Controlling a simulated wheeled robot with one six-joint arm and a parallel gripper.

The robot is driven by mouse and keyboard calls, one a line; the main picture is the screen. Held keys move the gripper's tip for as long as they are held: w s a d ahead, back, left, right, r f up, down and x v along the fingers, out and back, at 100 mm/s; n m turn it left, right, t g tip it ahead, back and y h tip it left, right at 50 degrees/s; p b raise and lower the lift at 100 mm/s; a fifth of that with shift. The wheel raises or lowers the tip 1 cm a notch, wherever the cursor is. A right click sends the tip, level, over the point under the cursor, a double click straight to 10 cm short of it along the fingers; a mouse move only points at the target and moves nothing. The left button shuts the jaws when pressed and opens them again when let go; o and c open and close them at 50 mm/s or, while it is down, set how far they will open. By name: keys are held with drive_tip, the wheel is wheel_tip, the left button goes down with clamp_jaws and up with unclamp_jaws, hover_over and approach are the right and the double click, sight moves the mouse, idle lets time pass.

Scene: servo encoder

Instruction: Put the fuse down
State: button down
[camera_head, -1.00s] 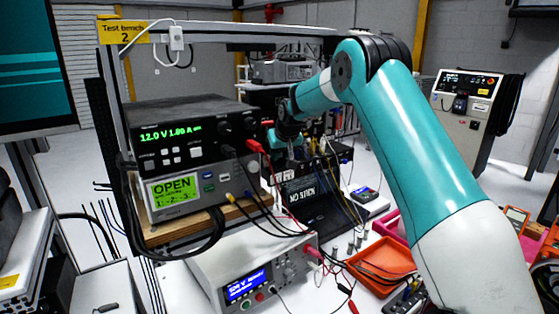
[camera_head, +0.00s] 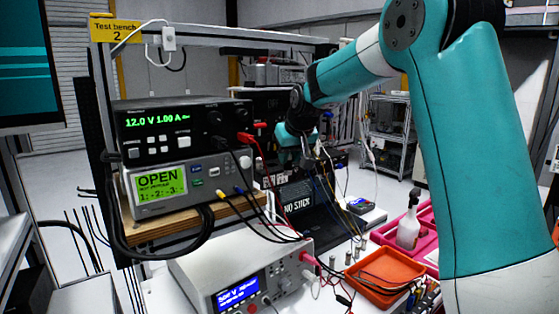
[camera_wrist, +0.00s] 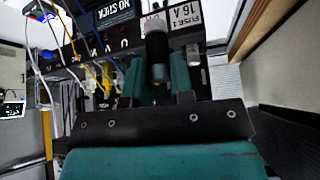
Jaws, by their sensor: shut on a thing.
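The fuse (camera_wrist: 156,48) is a dark cylinder with a paler band near its lower end in the wrist view. It stands between the two teal fingers of my gripper (camera_wrist: 158,78), which are shut on it. A white label reading "FUSE 1 16 A" (camera_wrist: 183,14) is just beyond it, upside down in this view. I cannot tell whether the fuse touches the panel behind. In the head view my gripper (camera_head: 308,158) is small and dark, above the dark "NO STICK" panel (camera_head: 297,198); the fuse cannot be made out there.
Yellow, blue and white cables (camera_wrist: 88,70) hang close left of my gripper. Stacked instruments (camera_head: 185,150) stand left on a wooden shelf. An orange tray (camera_head: 383,275), a spray bottle (camera_head: 409,222) and a white power supply (camera_head: 240,265) occupy the front bench.

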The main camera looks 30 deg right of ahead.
drive_tip(key=s+a+b, duration=0.1)
drive_tip(key=s+b, duration=0.1)
drive_tip(key=s, duration=0.5)
drive_tip(key=m+g+h+b, duration=0.35)
drive_tip(key=m+b, duration=0.55)
drive_tip(key=b, duration=0.5)
hover_over(379, 284)
wheel_tip(379, 284, down, 19)
drive_tip(key=shift+t+h, duration=0.35)
drive_tip(key=shift+h, duration=0.1)
drive_tip(key=shift+d+f, duration=0.1)
drive_tip(key=shift+f, duration=9.7)
drive_tip(key=shift+f, duration=0.1)
drive_tip(key=shift+f, duration=0.15)
drive_tip(key=c, duration=1)
unclamp_jaws()
